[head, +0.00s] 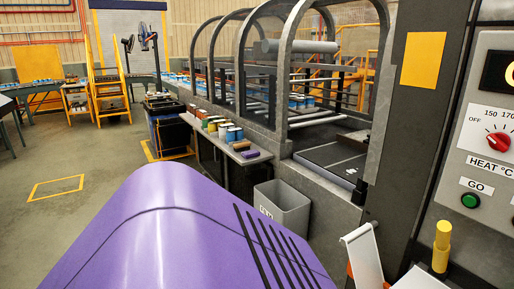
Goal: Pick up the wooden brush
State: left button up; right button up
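I cannot pick out the wooden brush for certain. A narrow grey side shelf (258,158) along the machine holds several cans and small items. Near its front end lies a small brown-tan item (241,146), too small to tell whether it is the brush. A small purple block (250,154) lies just in front of it.
A grey bin (283,207) stands on the floor below the shelf's near end. The arched machine (290,75) runs along the right, with a control panel (490,140) close at right. A large purple curved surface fills the front. Open floor (75,160) lies at left.

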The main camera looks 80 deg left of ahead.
aim_at(242, 146)
jog(key=u, duration=2.75)
